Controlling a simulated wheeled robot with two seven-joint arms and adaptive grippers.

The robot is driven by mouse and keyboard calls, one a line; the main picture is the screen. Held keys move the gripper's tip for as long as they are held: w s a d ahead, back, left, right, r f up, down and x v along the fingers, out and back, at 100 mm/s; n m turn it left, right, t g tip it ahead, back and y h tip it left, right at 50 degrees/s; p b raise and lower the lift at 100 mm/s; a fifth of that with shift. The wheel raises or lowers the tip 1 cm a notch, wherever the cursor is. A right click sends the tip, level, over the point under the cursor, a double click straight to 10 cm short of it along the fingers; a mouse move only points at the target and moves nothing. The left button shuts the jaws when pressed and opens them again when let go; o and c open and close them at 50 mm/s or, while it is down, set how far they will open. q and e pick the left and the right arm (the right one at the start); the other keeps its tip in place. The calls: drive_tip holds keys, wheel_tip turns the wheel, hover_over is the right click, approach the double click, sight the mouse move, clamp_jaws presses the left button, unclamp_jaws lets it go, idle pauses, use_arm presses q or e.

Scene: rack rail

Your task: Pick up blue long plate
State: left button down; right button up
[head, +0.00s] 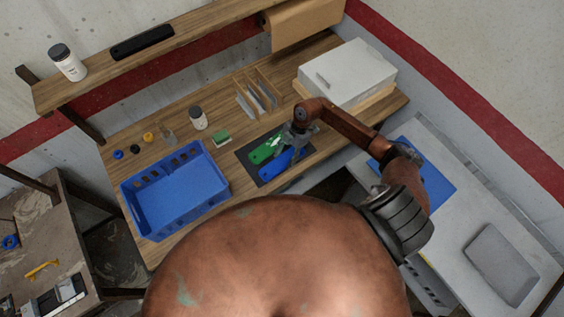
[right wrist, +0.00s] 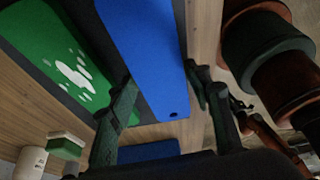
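The blue long plate (head: 276,166) lies flat on a dark mat (head: 244,157) on the wooden bench, beside a green plate (head: 262,152). My right gripper (head: 297,138) is over the far end of the plates in the head view and hides part of them. In the right wrist view, the open right gripper (right wrist: 163,82) has one finger on each side of the blue long plate (right wrist: 145,45). The fingertips are close to its edges; contact cannot be made out. The green plate (right wrist: 55,60) is to the left there. My left gripper is not in view.
A blue crate (head: 180,217) stands left of the mat. A green-and-white block (head: 221,138), a white jar (head: 198,120) and a file rack (head: 257,93) are behind. A white box (head: 345,70) stands at the bench's right end. A shelf (head: 190,48) runs above.

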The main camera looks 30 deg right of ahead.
drive_tip(key=c, duration=0.9)
drive_tip(key=shift+r, duration=0.1)
